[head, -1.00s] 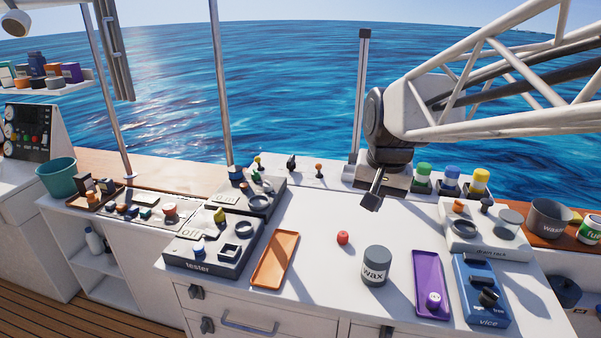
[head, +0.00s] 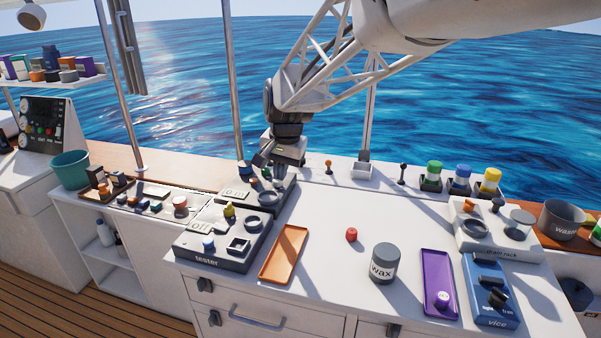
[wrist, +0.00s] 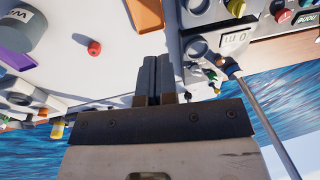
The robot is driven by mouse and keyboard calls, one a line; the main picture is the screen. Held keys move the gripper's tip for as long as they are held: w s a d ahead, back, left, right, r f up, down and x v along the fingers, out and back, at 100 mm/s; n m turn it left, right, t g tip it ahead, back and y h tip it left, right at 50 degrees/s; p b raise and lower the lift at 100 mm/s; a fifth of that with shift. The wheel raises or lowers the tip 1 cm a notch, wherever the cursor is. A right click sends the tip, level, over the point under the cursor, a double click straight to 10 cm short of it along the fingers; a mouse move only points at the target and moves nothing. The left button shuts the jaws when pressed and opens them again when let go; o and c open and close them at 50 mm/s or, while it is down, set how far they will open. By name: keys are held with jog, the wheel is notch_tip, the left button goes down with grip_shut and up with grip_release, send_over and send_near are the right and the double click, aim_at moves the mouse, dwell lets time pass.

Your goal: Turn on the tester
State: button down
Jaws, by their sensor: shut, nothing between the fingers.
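The tester (head: 207,262) is a grey box with a dark, labelled front at the left of the white counter. On its top are a blue knob (head: 208,243), a yellow knob (head: 229,211), a square socket (head: 238,246), a ring and a small display (head: 201,226) too small to read surely. My gripper (head: 259,160) is shut and empty, above and behind the tester, over a second grey unit (head: 236,192) with its own display and ring. The wrist view shows the closed fingers (wrist: 158,78) beside that unit (wrist: 233,41). The tester's edge is at the top right there.
An orange tray (head: 284,254) lies right of the tester. A red ball-like piece (head: 351,234), a wax jar (head: 384,264) and a purple tray (head: 437,284) stand further right. A metal post (head: 233,90) rises just left of my gripper. The counter's middle is mostly clear.

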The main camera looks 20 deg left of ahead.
send_over(219, 226)
jog(key=d, duration=0.1)
jog(key=shift+g, duration=0.4)
notch_tip(219, 226, down, 6)
jog(key=shift+d+r, duration=0.15)
jog(key=f, duration=0.4)
jog(key=a+f, duration=0.1)
jog(key=f, duration=0.4)
jog(key=a+f, duration=0.1)
jog(key=f, duration=0.3)
jog(key=shift+f, duration=0.4)
jog(key=shift+a, duration=0.1)
jog(key=shift+f+h, duration=0.25)
jog(key=shift+h, duration=0.05)
jog(key=shift+d+r, duration=0.3)
jog(key=shift+d, duration=0.35)
